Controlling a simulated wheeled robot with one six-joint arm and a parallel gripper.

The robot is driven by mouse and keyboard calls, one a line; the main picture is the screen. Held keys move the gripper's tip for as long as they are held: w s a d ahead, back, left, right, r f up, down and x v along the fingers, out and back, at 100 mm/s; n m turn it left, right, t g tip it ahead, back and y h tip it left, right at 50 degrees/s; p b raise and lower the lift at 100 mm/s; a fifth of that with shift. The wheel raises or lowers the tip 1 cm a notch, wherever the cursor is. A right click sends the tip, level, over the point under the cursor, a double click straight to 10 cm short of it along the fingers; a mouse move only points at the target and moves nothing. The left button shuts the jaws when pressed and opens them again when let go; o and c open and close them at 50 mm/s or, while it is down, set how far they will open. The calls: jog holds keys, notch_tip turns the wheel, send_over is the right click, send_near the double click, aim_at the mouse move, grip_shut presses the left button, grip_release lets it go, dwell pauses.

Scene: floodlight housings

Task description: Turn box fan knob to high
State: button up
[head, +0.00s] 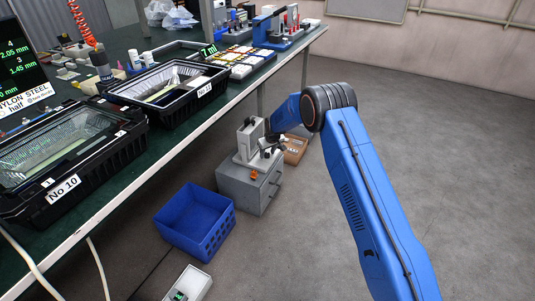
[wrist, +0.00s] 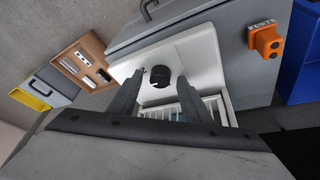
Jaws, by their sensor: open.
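The box fan (head: 246,138) is a small white-framed unit standing on a grey drawer cabinet below the bench. In the wrist view its white panel (wrist: 197,62) fills the middle, with a grille at the lower edge. The round black knob (wrist: 160,77) sits on this panel. My gripper (wrist: 160,85) is open, its two dark fingers on either side of the knob with visible gaps. I cannot tell how far the fingertips are from the panel. The knob's setting is too small to read. In the head view, my gripper (head: 268,143) is at the fan, partly hidden.
The grey cabinet (head: 238,184) carries an orange switch box (wrist: 266,41). A blue crate (head: 190,222) stands in front of it on the floor. A cardboard box (head: 295,150) lies behind my gripper. The bench (head: 190,128) runs along the left. Floor at right is clear.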

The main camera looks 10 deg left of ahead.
jog(key=shift+f, duration=0.1)
jog(key=c, duration=1)
jog(key=shift+c, duration=0.2)
jog(key=shift+m, duration=0.3)
jog(key=shift+a+m+t+h, duration=0.15)
jog(key=shift+m+h, duration=0.4)
jog(key=shift+m, duration=0.65)
jog(key=shift+a+m+t+h, duration=0.15)
jog(key=shift+m+h, duration=0.4)
jog(key=shift+m, duration=0.65)
jog(key=shift+d+m, duration=0.1)
jog(key=shift+m, duration=0.2)
jog(key=o, duration=1)
jog(key=shift+o, duration=0.2)
